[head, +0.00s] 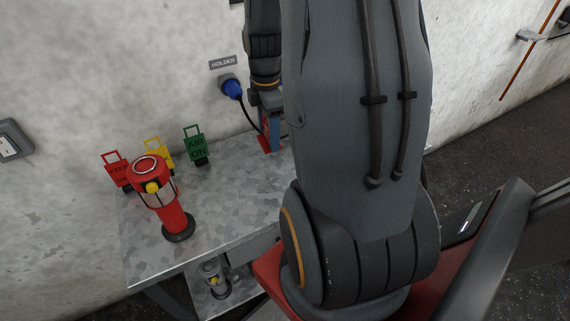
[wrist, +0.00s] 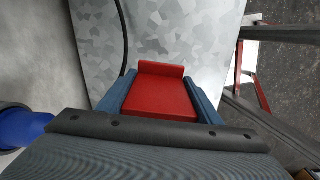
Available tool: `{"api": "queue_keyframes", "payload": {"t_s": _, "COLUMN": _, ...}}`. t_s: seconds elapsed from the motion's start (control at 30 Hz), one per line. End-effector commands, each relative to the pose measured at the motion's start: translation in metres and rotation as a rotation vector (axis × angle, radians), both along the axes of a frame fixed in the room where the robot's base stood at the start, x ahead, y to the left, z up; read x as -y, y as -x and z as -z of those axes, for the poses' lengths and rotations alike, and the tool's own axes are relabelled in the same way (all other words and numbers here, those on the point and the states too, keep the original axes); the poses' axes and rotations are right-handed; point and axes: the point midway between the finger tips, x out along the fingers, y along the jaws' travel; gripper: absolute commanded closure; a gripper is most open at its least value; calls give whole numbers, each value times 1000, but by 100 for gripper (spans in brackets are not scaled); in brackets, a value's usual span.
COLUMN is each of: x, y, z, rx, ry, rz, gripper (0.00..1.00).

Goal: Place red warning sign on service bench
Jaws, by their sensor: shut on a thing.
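My gripper (head: 272,125) is shut on a red sign (wrist: 160,98). In the wrist view the sign lies between my two blue fingers, with a raised red lip at its far end. In the head view the held red sign (head: 265,144) shows only in part beside my arm, low over the back of the service bench (head: 235,205). I cannot tell whether it touches the bench. The grey mottled bench top also shows in the wrist view (wrist: 185,35).
A yellow sign (head: 158,150) and a green sign (head: 194,145) stand along the back. A red lantern-like device (head: 175,215) stands in front of them. A blue plug (head: 232,88) with a black cable is on the wall under a HOLDER label (head: 223,63). The bench middle is clear.

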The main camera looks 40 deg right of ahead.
Motion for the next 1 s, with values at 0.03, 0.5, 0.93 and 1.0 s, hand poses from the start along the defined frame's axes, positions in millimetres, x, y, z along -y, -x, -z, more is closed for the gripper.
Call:
{"api": "queue_keyframes", "payload": {"t_s": 0.03, "x": 5, "y": 5, "z": -2, "rx": 0, "ry": 0, "rz": -32, "gripper": 64}}
{"api": "queue_keyframes", "payload": {"t_s": 0.5, "x": 12, "y": 14, "z": 41, "rx": -5, "ry": -3, "rz": -110, "gripper": 64}}
{"api": "queue_keyframes", "payload": {"t_s": 0.93, "x": 12, "y": 14, "z": 80, "rx": -4, "ry": -3, "rz": -109, "gripper": 64}}
{"api": "queue_keyframes", "payload": {"t_s": 1.0, "x": 12, "y": 13, "z": 87, "rx": -3, "ry": -2, "rz": -109, "gripper": 64}}
